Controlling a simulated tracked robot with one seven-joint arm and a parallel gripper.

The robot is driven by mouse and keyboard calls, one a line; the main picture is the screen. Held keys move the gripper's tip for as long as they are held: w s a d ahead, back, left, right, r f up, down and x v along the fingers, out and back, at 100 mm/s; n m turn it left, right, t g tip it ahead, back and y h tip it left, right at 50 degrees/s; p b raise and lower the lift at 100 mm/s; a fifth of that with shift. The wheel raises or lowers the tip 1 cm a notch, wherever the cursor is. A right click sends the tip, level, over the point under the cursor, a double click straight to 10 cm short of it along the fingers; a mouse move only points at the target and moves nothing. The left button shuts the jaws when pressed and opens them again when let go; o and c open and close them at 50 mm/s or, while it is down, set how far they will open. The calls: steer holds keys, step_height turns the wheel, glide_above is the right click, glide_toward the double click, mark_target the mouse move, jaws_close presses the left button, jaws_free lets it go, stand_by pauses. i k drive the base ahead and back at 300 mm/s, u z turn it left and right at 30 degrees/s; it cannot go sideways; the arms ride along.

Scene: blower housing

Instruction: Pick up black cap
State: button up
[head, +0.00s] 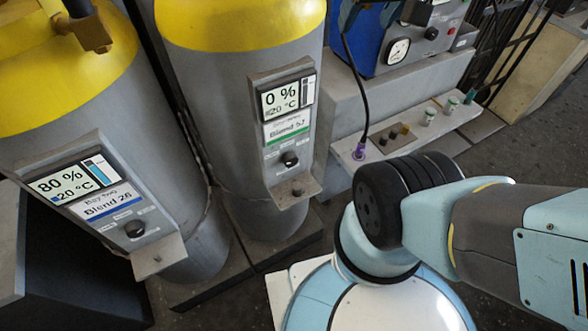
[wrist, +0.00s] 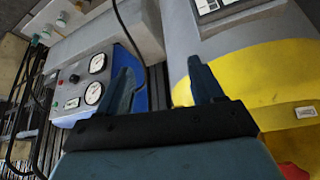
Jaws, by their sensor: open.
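I cannot tell surely which is the black cap. Black round pieces also show on the cylinder panels, one on the middle cylinder (head: 289,159) and one on the left cylinder (head: 135,229). My gripper (wrist: 158,66) is open in the wrist view, with nothing between its two dark fingers. It points at the gap between the blue unit and a yellow-topped cylinder.
The blue unit (head: 385,50) with a gauge stands behind the ledge (head: 350,125). A black cable runs down to a purple plug (head: 358,152). Whitish caps with green tops (head: 429,115) stand farther right. Two large cylinders fill the left. My arm covers the lower right.

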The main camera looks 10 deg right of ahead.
mark_target(296, 186)
steer(key=z, duration=1.75)
steer(key=i, duration=0.1)
steer(key=u, duration=3.3)
steer(key=k, duration=1.05)
steer(key=z, duration=0.45)
